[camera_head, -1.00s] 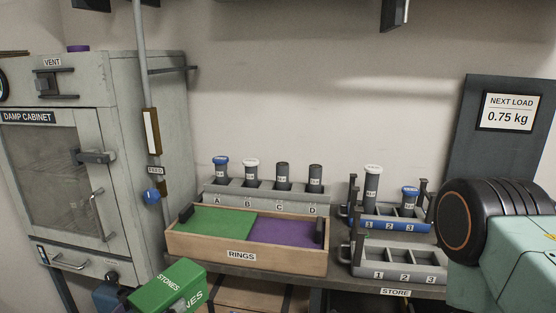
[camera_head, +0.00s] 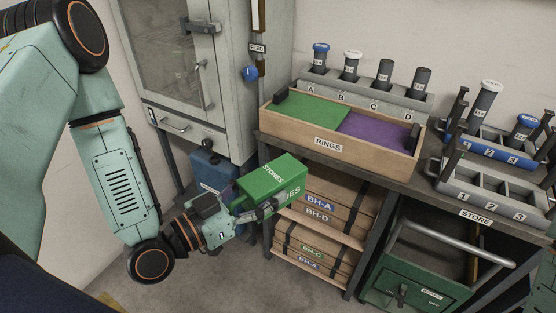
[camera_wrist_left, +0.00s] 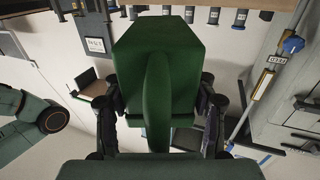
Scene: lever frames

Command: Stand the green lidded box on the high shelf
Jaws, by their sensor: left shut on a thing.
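My left gripper (camera_head: 262,209) is shut on the box's near side. In the left wrist view the green box (camera_wrist_left: 158,50) fills the middle, with a finger of my left gripper (camera_wrist_left: 158,112) on each side of it. The box looks tilted in the head view. The high shelf is not identifiable in either current view. My right gripper is not in view.
Behind the box stand a blue container (camera_head: 212,172) and the grey damp cabinet (camera_head: 228,95). The rings tray (camera_head: 290,127) and store racks (camera_head: 480,190) occupy the bench top.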

